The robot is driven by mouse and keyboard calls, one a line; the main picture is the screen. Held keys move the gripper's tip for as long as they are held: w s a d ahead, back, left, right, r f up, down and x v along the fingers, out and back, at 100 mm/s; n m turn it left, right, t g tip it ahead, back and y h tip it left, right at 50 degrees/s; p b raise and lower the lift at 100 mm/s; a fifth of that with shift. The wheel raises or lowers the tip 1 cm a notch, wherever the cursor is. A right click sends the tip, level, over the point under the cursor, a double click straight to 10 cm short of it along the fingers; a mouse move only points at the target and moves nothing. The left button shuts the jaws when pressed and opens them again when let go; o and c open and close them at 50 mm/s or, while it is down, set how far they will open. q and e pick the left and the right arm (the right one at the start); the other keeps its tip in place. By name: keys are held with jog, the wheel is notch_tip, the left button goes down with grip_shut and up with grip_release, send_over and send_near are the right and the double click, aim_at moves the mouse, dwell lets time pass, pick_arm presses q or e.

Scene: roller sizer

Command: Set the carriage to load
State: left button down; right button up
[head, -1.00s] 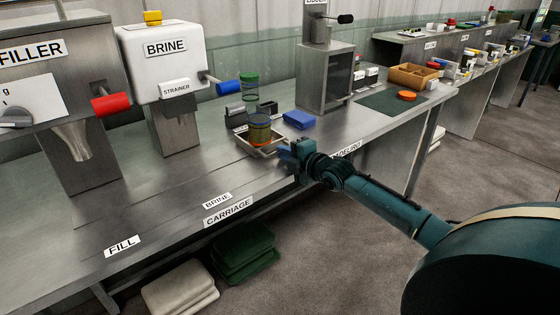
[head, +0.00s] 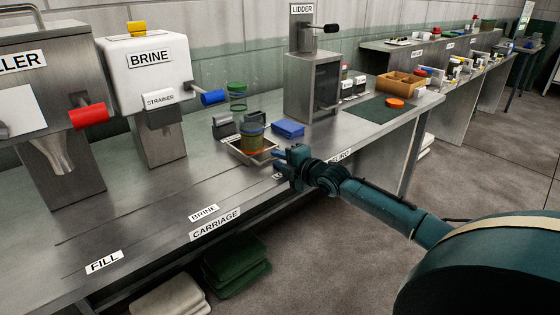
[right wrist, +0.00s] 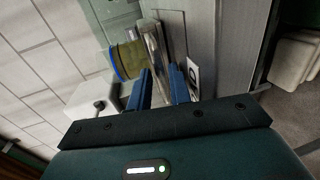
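The carriage (head: 242,157) is a shallow metal tray on the bench, right of the brine machine. My right gripper (head: 279,169) is open just right of the tray's front corner. In the right wrist view its two blue fingers (right wrist: 160,88) are apart, with the tray's edge (right wrist: 154,45) beyond and between them. I cannot tell whether they touch it. My left gripper is out of view.
The brine machine (head: 146,72) has a blue handle (head: 213,98); the filler has a red handle (head: 88,116). A blue block (head: 288,129) and the lidder (head: 312,85) stand behind my gripper. The bench front left of the carriage is clear.

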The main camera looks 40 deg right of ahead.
jog(key=shift+s, duration=0.25)
pick_arm(q)
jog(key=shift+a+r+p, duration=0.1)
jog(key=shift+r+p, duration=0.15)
jog(key=shift+p, duration=0.25)
pick_arm(e)
jog(key=v, duration=1.2)
jog(key=shift+s+r, duration=0.2)
jog(key=shift+s, duration=0.1)
